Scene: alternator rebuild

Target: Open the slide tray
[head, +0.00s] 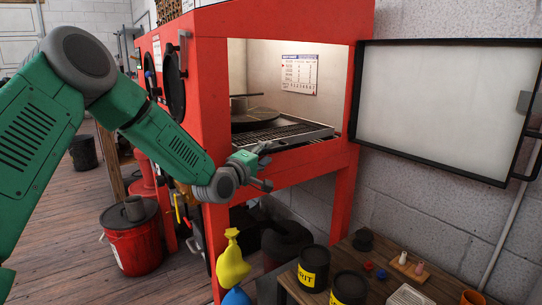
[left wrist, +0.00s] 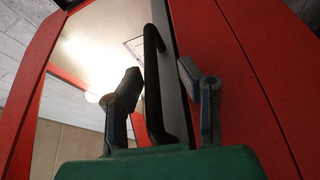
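The slide tray (head: 318,133) is a grey slatted shelf inside the red cabinet, with a dark round turntable (head: 258,119) on it. My left gripper (head: 264,167) is at the front of the cabinet opening, just below the tray's front edge. In the left wrist view, a black bar handle (left wrist: 153,85) on a grey front strip (left wrist: 172,65) lies between the two spread fingers of the left gripper (left wrist: 160,77). Gaps show on both sides of the bar, and I cannot tell how deep it sits between the fingers. My right gripper is not in view.
The cabinet (head: 275,20) has its door (head: 445,105) swung wide open to the right. A low wooden bench (head: 385,283) holds black grit jars (head: 313,268) and small parts. Yellow (head: 232,262) and blue bags stand below the opening. A red bucket (head: 133,240) is on the floor.

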